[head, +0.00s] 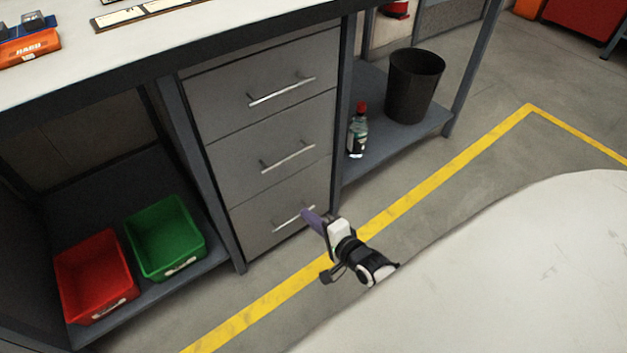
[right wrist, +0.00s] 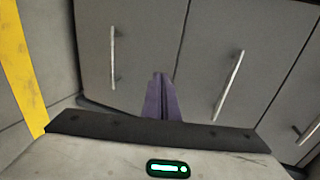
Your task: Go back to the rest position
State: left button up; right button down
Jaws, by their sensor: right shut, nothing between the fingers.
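My right gripper (head: 306,214) is in front of the bottom drawer (head: 262,222) of the grey drawer unit, close to the right end of that drawer's handle. In the right wrist view its purple fingers (right wrist: 160,98) are together with nothing between them. The drawer fronts and their bar handles lie beyond the fingers there. I cannot tell from the head view whether the fingertips touch the bottom handle (head: 290,221). All three drawers look shut. My left gripper does not show.
A workbench top (head: 230,18) is above the drawers. A red bin (head: 95,275) and a green bin (head: 165,237) sit on the lower shelf at left. A bottle (head: 357,133) and a black bucket (head: 414,85) stand on the right shelf. Floor with a yellow line (head: 440,178) is clear.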

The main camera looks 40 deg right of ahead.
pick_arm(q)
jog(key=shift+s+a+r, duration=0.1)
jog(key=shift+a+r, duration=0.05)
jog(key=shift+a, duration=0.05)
pick_arm(e)
jog(key=shift+s+r, duration=0.2)
jog(key=shift+s, duration=0.5)
